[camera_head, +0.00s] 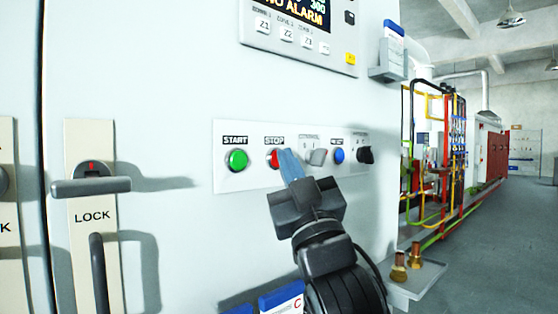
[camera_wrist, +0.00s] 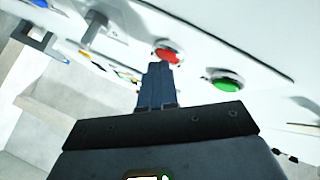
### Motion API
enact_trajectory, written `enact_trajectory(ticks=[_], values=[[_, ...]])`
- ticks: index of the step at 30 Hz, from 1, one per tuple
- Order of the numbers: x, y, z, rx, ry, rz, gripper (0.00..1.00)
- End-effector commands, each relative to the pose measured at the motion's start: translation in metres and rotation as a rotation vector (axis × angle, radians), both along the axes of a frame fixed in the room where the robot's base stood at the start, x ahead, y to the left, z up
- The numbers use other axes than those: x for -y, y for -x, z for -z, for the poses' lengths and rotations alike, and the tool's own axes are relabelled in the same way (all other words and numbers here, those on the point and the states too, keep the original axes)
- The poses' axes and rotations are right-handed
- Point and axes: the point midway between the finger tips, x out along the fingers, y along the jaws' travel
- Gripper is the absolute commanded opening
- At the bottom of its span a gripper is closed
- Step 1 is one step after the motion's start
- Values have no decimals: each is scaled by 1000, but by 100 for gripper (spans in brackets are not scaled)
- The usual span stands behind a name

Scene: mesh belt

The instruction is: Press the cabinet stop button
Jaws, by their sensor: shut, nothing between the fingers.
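The red stop button (camera_head: 273,158) sits under the STOP label on the cabinet's white button panel (camera_head: 228,184). My gripper (camera_head: 287,155) is shut, with its blue fingertips just right of the button in the head view and partly covering it. In the wrist view the red button (camera_wrist: 168,55) shows right at the tips of my shut gripper (camera_wrist: 158,66). Whether the tips touch the button or stop just short of it, I cannot tell. The green start button (camera_head: 237,160) is to the left of the red one in the head view and also shows in the wrist view (camera_wrist: 224,82).
Right of the stop button are a grey switch (camera_head: 317,157), a blue button (camera_head: 339,156) and a black knob (camera_head: 365,155). A display panel (camera_head: 297,62) is above. LOCK handles (camera_head: 92,187) stick out at left. A small shelf with brass fittings (camera_head: 415,275) is at lower right.

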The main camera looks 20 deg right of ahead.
Motion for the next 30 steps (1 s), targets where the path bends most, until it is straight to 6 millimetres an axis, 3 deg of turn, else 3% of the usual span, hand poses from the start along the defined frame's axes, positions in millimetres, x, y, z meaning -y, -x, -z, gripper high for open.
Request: enact_trajectory(ticks=[14,30], values=[[0,-1,0,-1,0,0,0],[5,15,1,-1,0,0,0]])
